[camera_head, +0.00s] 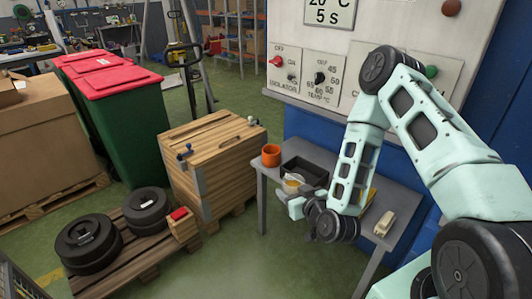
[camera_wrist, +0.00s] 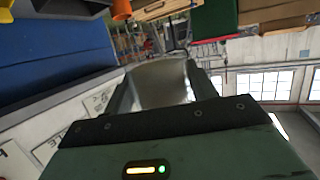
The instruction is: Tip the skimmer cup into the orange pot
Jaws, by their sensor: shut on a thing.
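The orange pot (camera_head: 271,155) stands upright on the far left corner of a grey table. It also shows at the top edge of the wrist view (camera_wrist: 122,8). My gripper (camera_head: 293,197) is low over the table's left part, nearer to me than the pot and to its right. In the wrist view the cup (camera_wrist: 160,82) is a grey shape between the fingers. Its contents cannot be made out. The cup is apart from the pot.
A black tray (camera_head: 304,170) lies on the grey table (camera_head: 400,195) just behind the cup. A beige object (camera_head: 384,223) lies at the table's right. A wooden crate (camera_head: 213,160) stands left of the table. A control panel (camera_head: 335,70) rises behind it.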

